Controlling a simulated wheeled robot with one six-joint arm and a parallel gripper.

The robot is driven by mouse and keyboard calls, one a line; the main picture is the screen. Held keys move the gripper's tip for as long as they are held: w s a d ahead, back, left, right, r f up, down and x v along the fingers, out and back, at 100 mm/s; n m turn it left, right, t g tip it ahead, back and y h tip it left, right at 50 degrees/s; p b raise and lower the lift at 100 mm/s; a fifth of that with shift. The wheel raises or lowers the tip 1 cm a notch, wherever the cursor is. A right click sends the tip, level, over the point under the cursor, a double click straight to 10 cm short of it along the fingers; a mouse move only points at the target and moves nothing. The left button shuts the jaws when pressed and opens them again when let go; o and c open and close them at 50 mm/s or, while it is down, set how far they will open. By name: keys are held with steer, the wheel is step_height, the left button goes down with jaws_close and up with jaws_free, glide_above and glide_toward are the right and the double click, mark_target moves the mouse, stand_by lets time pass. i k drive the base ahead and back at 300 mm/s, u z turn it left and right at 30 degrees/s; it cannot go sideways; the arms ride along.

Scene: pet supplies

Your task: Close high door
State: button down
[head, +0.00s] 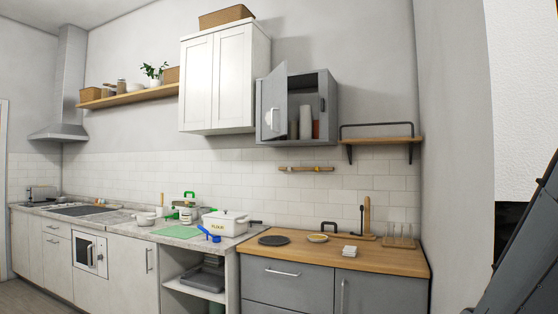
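A grey wall cabinet (332,108) hangs high, right of the white wall cabinet. Its grey door (279,96) stands open, swung out on the left side, with a pale handle (271,119) on it. Inside the cabinet, white containers (306,122) and a reddish-brown item (316,130) show through the opening. A dark handle-like shape (323,105) shows near the cabinet's right side; I cannot tell what it belongs to. My gripper is out of view. Only a dark part of my arm shows at the right edge, well away from the cabinet.
A tall white cabinet (216,80) is closed beside the grey one. A wooden shelf with a black rail (380,139) is at right. Below, a wooden counter (392,260) holds a dark round plate (274,240) and small items. The wall before the grey cabinet is clear.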

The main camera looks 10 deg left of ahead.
mark_target(274, 123)
steer(key=u, duration=1.35)
steer(key=i, duration=3.1)
steer(key=z, duration=1.75)
